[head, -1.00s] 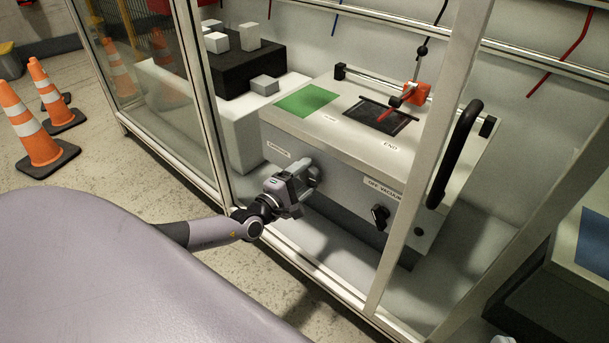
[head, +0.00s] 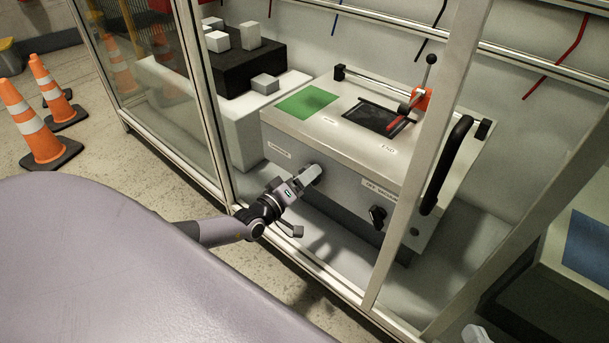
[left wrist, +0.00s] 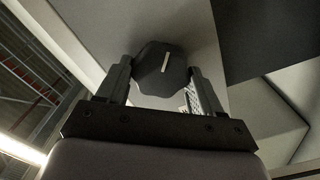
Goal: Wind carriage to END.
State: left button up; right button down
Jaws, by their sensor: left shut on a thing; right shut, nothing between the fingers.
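My left gripper (head: 309,178) is shut on the dark carriage knob (head: 318,171) on the front face of the grey box (head: 345,170). In the left wrist view the knob (left wrist: 158,80) sits between the two fingers, with a white pointer line on its face. On top, the orange carriage (head: 421,99) is on the rail, with a black-knobbed lever standing up. Its red bar (head: 398,125) lies at the right end of the dark framed window, near the END label (head: 388,147). My right gripper (head: 475,335) shows only partly at the bottom edge, shut and empty.
A green patch (head: 307,101) lies on the box top. An OFF/VACUUM knob (head: 378,215) and a black handle (head: 447,165) are to the right. The cabinet's white post (head: 430,150) stands in front. Orange cones (head: 41,140) are at left.

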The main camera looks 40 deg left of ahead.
pick_arm(q)
jog(key=shift+s+f+m, duration=0.1)
jog(key=shift+m, duration=0.7)
pick_arm(e)
jog(key=shift+w+a+r, duration=0.15)
jog(key=shift+w+r, duration=0.05)
jog(key=shift+r, duration=0.1)
jog(key=shift+s+f, duration=0.15)
jog(key=shift+f, duration=0.05)
pick_arm(q)
jog(key=o, duration=1)
jog(key=shift+o, duration=0.2)
jog(key=s+p, duration=0.3)
jog(key=s, duration=0.4)
jog(key=shift+a, duration=0.4)
pick_arm(e)
jog(key=shift+s+d+r+h, duration=0.1)
jog(key=shift+s+d+h, duration=0.1)
jog(key=shift+d+h, duration=0.35)
jog(key=shift+s+d+r+h, duration=0.15)
jog(key=shift+d+h, duration=0.1)
jog(key=shift+d, duration=0.5)
